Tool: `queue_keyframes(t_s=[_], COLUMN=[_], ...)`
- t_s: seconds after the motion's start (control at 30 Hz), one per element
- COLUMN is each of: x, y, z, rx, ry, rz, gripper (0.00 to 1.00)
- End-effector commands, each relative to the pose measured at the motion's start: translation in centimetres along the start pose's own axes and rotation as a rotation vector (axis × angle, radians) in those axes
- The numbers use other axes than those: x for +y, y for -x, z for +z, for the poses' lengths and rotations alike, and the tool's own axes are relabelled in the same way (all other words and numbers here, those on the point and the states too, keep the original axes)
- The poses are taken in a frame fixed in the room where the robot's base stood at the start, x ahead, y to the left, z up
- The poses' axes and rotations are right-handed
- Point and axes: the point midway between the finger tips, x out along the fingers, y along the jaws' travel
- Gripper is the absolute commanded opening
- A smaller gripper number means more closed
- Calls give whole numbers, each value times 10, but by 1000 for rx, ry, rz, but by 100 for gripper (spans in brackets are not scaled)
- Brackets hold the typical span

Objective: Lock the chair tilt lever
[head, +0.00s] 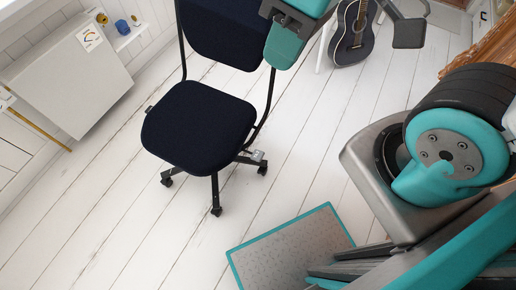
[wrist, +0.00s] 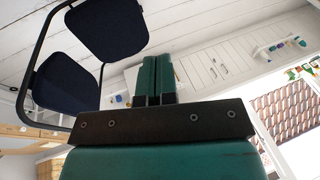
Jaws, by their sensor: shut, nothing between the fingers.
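The dark navy office chair stands on the floor in the head view, with its seat (head: 200,125) below its backrest (head: 222,35) and a black wheeled base. A small grey metal piece (head: 258,156) shows low at the right of the seat, and a small dark knob (head: 148,108) at its left edge. I cannot tell which is the tilt lever or how it is set. My gripper (wrist: 157,80) is shut and empty, apart from the chair in that picture.
A white cabinet (head: 70,75) stands along the left wall. A dark guitar (head: 353,32) is at the top right. A teal-edged grey panel (head: 290,250) shows at the bottom beside my arm. White floorboards around the chair's front and left are clear.

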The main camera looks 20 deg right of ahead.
Motion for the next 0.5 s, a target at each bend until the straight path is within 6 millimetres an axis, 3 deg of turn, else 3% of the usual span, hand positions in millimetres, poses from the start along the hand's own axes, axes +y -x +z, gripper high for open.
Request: queue_keyframes(t_s=[0.13,0.23,0.37,0.5], x=[4,20,57,108], y=[-8,-32,-89,-163], z=[-1,-4,-15,-28], rx=[-5,-24,-73,-144], ry=[0,-3,-6,-8], rz=[3,18,54,107], gripper=[0,0,0,0])
